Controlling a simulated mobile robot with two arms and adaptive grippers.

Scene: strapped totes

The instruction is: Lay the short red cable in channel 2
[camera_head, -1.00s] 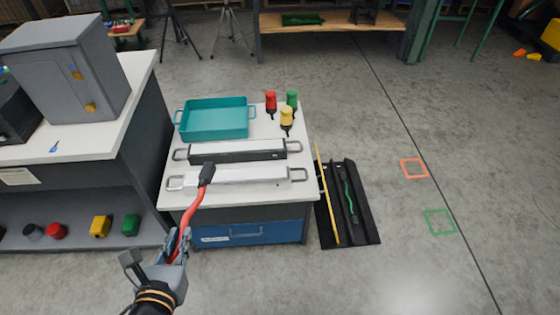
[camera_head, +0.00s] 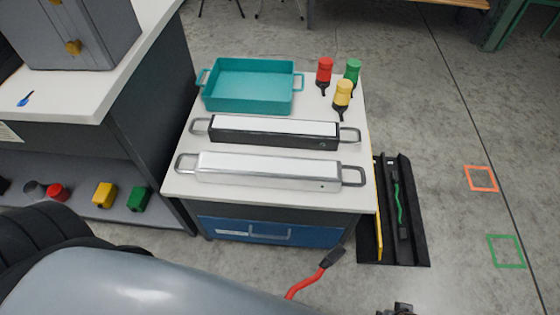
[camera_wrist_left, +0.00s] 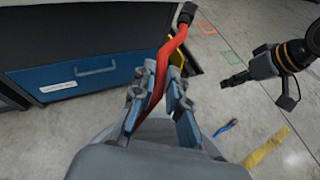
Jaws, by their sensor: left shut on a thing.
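The short red cable (camera_head: 305,284) with a black connector end (camera_head: 333,258) shows at the bottom of the head view, in front of the cart. In the left wrist view my left gripper (camera_wrist_left: 162,82) is shut on the red cable (camera_wrist_left: 172,48). The gripper itself is hidden in the head view by my arm. A black channel tray (camera_head: 417,240) lies on the floor right of the cart, with a green cable (camera_head: 398,200) in it and a yellow strip along its left side. No channel numbers are readable. My right gripper (camera_wrist_left: 234,80) shows in the wrist view; its jaw state is unclear.
The cart top (camera_head: 270,202) holds a teal tray (camera_head: 250,105), two long handled bars, and red, green and yellow capped tools. A bench with a grey cabinet stands left. Orange (camera_head: 481,179) and green (camera_head: 506,251) squares mark the open floor at right.

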